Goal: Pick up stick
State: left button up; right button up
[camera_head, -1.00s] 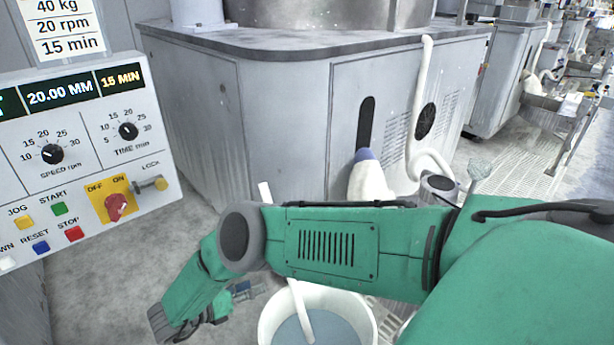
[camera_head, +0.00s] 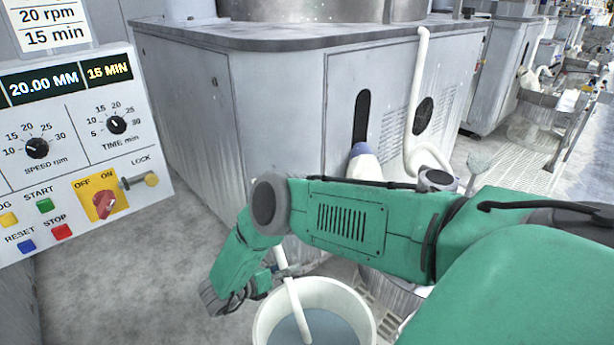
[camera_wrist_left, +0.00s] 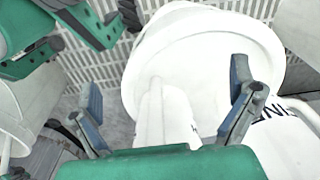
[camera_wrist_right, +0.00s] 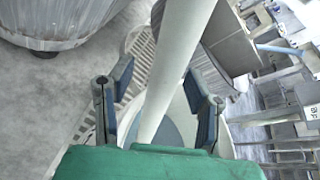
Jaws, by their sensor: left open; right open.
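The white stick (camera_head: 295,305) stands tilted in a white bucket (camera_head: 262,322) of grey-blue liquid at the bottom of the head view. My right gripper (camera_head: 282,273) is beside the stick's upper part, above the bucket's rim. In the right wrist view the stick (camera_wrist_right: 180,65) runs between the fingers of the open right gripper (camera_wrist_right: 157,78); I cannot tell whether either finger touches it. My left gripper is outside the head view. In the left wrist view the left gripper (camera_wrist_left: 165,82) is open, with white containers beyond and between its fingers.
A control panel (camera_head: 75,150) with knobs and buttons stands at the left. A large grey machine cabinet (camera_head: 280,120) fills the back, with a white hose (camera_head: 417,100) down its front. A white bottle with a blue cap (camera_head: 361,150) stands behind my right arm. Floor at the left (camera_head: 150,270) is clear.

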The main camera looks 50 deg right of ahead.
jog(key=shift+a+r, duration=0.1)
jog(key=shift+a+r, duration=0.1)
jog(key=shift+a, duration=0.05)
grip_shut()
